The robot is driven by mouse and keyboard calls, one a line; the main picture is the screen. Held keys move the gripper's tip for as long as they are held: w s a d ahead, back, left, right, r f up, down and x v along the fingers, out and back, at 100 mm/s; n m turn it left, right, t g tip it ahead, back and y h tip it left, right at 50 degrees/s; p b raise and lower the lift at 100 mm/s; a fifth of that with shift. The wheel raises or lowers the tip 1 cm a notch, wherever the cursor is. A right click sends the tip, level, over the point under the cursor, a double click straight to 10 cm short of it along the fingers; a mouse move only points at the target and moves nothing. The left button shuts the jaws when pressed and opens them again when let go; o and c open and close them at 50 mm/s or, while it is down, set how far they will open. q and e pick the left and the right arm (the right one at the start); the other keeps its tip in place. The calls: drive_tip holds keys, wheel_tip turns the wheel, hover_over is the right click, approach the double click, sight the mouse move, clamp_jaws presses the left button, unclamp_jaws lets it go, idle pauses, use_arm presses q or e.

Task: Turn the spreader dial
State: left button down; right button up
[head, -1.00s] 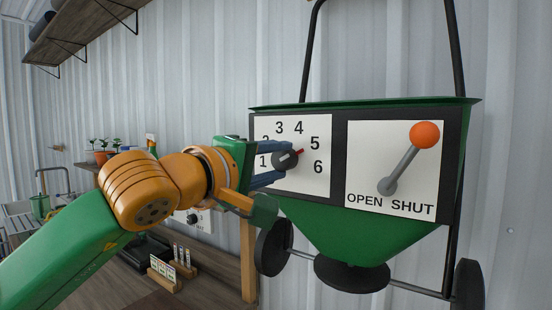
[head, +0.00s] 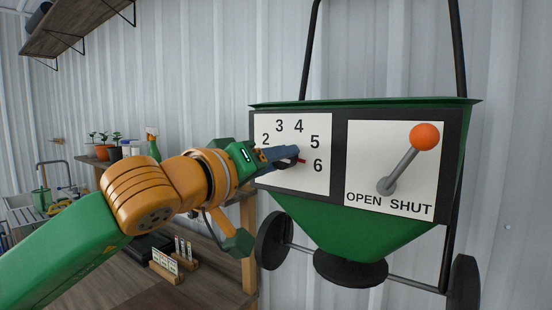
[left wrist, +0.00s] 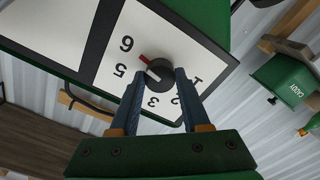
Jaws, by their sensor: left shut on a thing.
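The spreader (head: 350,230) is a green hopper with a black-framed front. Its left white panel (head: 315,118) carries numbers from 1 to 6 around a dark round dial (left wrist: 165,80). The gripper hides the 1 and part of the dial in the head view. My right gripper is not in view.
Right of the dial panel, an orange-knobbed lever (head: 404,160) leans up and right above the words OPEN and SHUT. A green caddy (left wrist: 285,80) shows in the left wrist view.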

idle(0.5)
use_arm(q)
drive_tip(key=shift+c, duration=1.9)
unclamp_jaws()
